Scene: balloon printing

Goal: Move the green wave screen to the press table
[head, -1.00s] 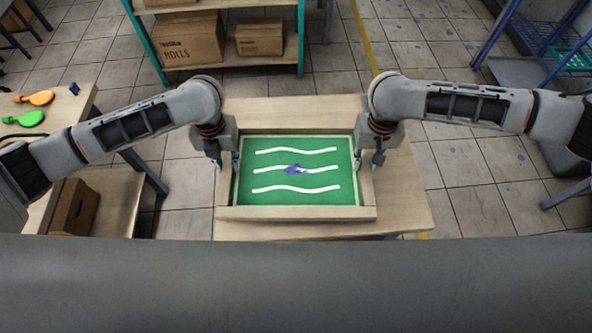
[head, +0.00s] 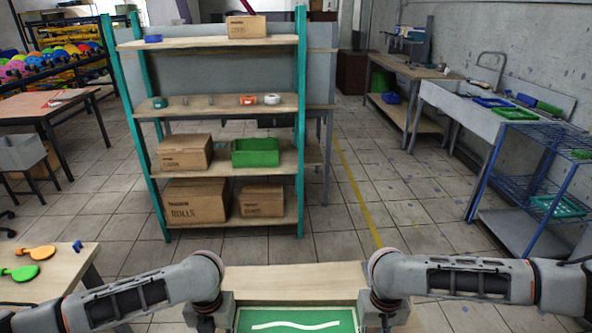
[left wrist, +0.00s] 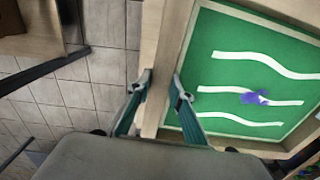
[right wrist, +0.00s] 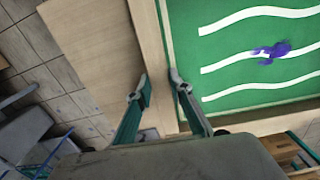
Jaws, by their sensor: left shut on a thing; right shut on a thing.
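The green wave screen (head: 297,322) has a wooden frame, a green face and white wavy stripes. In the head view only its far part shows at the bottom edge. A purple blotch marks its face in both wrist views. My left gripper (left wrist: 158,90) is shut on the screen's wooden frame, one finger on each side of the rail. My right gripper (right wrist: 160,92) is shut on the opposite rail in the same way. In the head view the lower ends of both grippers are cut off. The screen lies at a light wooden table (head: 290,277); I cannot tell whether it touches it.
A teal shelf rack (head: 300,130) with cardboard boxes and a green bin (head: 255,152) stands ahead. A blue wire rack (head: 535,180) and a sink bench (head: 470,112) are at the right. A side table (head: 45,275) with paddles is at left. Tiled floor is open right of centre.

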